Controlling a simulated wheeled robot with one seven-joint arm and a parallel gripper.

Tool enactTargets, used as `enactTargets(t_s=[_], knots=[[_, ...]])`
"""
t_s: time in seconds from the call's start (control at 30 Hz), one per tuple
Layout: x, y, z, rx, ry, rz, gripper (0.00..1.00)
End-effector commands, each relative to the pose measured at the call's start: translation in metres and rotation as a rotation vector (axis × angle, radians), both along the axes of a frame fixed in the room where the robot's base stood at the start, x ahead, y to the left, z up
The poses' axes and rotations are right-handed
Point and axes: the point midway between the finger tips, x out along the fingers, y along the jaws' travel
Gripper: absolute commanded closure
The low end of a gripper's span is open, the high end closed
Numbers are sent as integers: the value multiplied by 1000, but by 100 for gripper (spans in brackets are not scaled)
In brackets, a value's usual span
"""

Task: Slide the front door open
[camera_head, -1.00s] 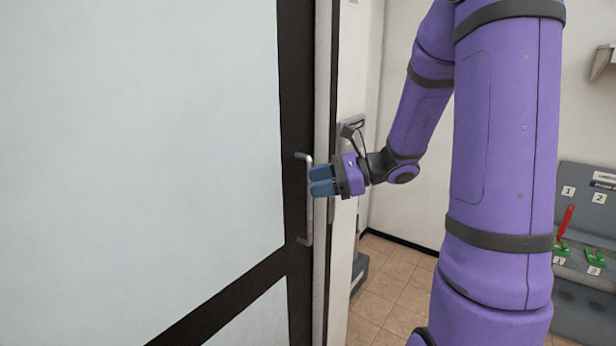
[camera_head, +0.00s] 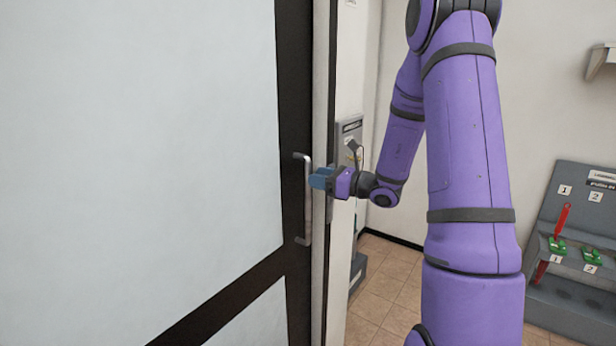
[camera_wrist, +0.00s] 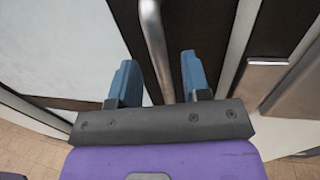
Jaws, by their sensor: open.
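The front door (camera_head: 140,150) is a large pale panel in a dark frame, filling the left of the head view. Its grey vertical bar handle (camera_head: 307,225) is fixed to the dark right-hand stile. My gripper (camera_head: 318,179) is at the handle's right side, at about mid-height or a little above. In the wrist view my gripper (camera_wrist: 157,80) is open, with its two blue fingers apart. The handle (camera_wrist: 154,40) runs down between the two fingers there. A gap shows on either side of the bar, and I cannot tell whether a finger touches it.
A door post (camera_head: 341,250) and a wall-mounted grey box (camera_head: 349,130) stand just right of the handle. A grey panel with numbered slots and red and green parts (camera_head: 585,235) is at the far right. Tiled floor (camera_head: 385,285) lies between.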

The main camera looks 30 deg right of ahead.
Motion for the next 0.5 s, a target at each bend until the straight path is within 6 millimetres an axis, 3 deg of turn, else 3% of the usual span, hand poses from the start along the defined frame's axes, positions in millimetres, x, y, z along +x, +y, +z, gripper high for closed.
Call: enactTargets(t_s=[0.2,0.5], knots=[[23,15,0,-1,-1,2,57],[31,19,0,-1,1,0,57]])
